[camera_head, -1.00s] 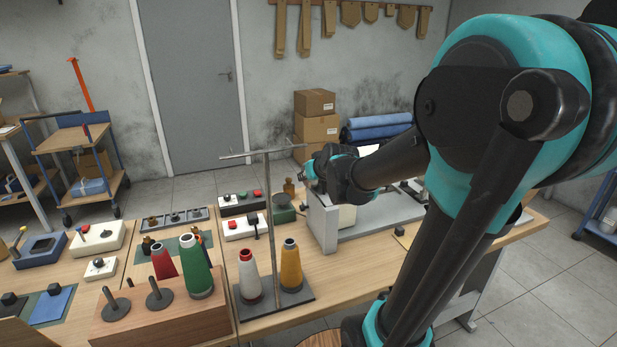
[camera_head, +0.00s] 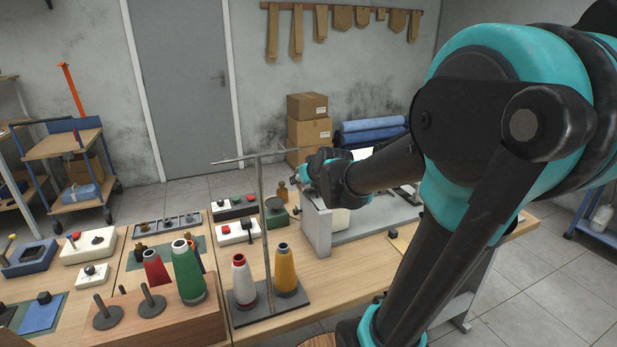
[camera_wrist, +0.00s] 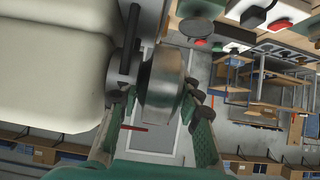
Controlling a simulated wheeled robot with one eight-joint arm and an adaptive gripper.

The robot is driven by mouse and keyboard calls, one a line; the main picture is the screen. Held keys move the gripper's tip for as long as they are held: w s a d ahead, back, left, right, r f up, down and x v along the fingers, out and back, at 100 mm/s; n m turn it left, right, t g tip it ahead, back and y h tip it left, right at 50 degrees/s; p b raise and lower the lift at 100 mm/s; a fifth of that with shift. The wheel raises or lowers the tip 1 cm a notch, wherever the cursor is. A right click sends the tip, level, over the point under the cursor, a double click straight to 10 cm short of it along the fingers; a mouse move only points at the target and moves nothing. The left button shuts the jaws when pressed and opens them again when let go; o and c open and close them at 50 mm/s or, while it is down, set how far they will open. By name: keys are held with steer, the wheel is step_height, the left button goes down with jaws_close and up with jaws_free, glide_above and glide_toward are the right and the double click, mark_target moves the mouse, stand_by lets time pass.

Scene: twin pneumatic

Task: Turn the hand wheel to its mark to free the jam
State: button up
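The hand wheel (camera_wrist: 163,82) is a grey metal disc, seen nearly edge-on in the wrist view. It sits on a dark shaft beside a cream machine body (camera_wrist: 50,70). My gripper (camera_wrist: 160,98) straddles the wheel, with one green finger with dark pads on each side. The gaps are small, and I cannot tell whether both pads press on it. I cannot make out the wheel's mark.
A thread stand (camera_head: 268,225) with cones stands in front and left of my gripper. My arm covers much of the bench's right side.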

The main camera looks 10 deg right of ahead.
steer(key=v, duration=1.1)
steer(key=shift+s+d, duration=0.1)
